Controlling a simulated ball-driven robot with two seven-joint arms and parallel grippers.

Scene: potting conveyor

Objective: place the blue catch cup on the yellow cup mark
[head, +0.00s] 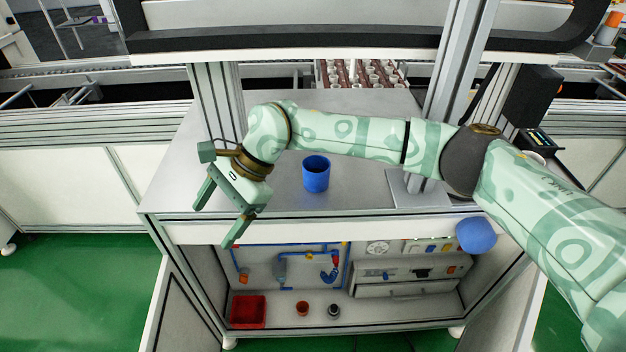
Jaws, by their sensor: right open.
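The blue catch cup (316,178) stands upright on the grey metal top of the workstation, its open mouth facing up. My right arm reaches in from the right and passes behind the cup. My right gripper (216,225) is to the left of the cup, over the front left part of the top and its front edge. Its two fingers are spread apart with nothing between them, and it does not touch the cup. I see no yellow cup mark; whether it is under the cup or behind my arm I cannot tell. My left gripper is not in view.
The grey top (345,203) is clear around the cup. Metal posts rise at its left and right (456,75). Below is an open cabinet with a red bin (247,311) and small cups. A conveyor with several white pots (370,74) runs behind.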

